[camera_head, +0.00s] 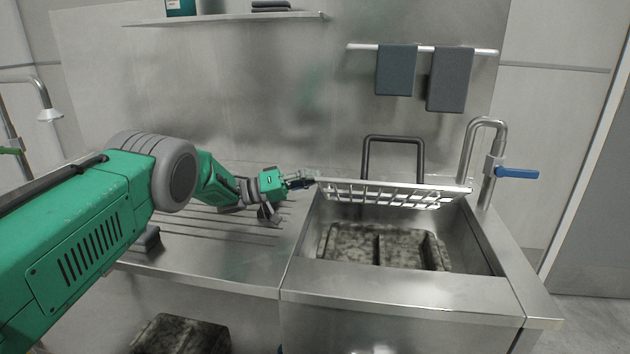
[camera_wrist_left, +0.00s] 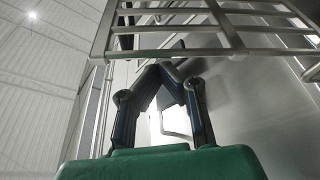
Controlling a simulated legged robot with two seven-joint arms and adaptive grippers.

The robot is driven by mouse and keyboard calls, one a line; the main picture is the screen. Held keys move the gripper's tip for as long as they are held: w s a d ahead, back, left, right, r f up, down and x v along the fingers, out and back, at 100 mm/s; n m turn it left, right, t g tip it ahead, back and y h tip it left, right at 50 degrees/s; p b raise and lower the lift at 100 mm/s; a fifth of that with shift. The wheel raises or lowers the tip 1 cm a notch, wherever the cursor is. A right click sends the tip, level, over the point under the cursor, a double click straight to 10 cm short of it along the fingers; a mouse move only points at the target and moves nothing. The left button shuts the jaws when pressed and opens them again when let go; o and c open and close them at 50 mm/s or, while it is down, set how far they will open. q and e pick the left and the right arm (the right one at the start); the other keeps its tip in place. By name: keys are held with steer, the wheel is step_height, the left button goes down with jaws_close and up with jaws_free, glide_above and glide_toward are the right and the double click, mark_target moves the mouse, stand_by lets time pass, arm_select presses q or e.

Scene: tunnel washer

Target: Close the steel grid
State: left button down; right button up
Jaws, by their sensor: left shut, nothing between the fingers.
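The steel grid (camera_head: 395,193) hangs over the back of the sink basin. It is tilted, with the basin below it uncovered at the front. A dark bar handle (camera_head: 393,138) stands up behind it. My left gripper (camera_head: 308,180) is at the grid's left end, shut with nothing between its fingers. I cannot tell in the head view whether it touches the grid. In the left wrist view the grid bars (camera_wrist_left: 215,42) cross above and beyond the shut fingertips (camera_wrist_left: 168,70). My right gripper is out of view.
The sink (camera_head: 400,290) holds a stained, two-part tray (camera_head: 380,246). A tap with a blue lever (camera_head: 517,173) stands at the right. The ribbed drainboard (camera_head: 225,245) lies under my left arm. Cloths (camera_head: 397,70) hang on a wall rail.

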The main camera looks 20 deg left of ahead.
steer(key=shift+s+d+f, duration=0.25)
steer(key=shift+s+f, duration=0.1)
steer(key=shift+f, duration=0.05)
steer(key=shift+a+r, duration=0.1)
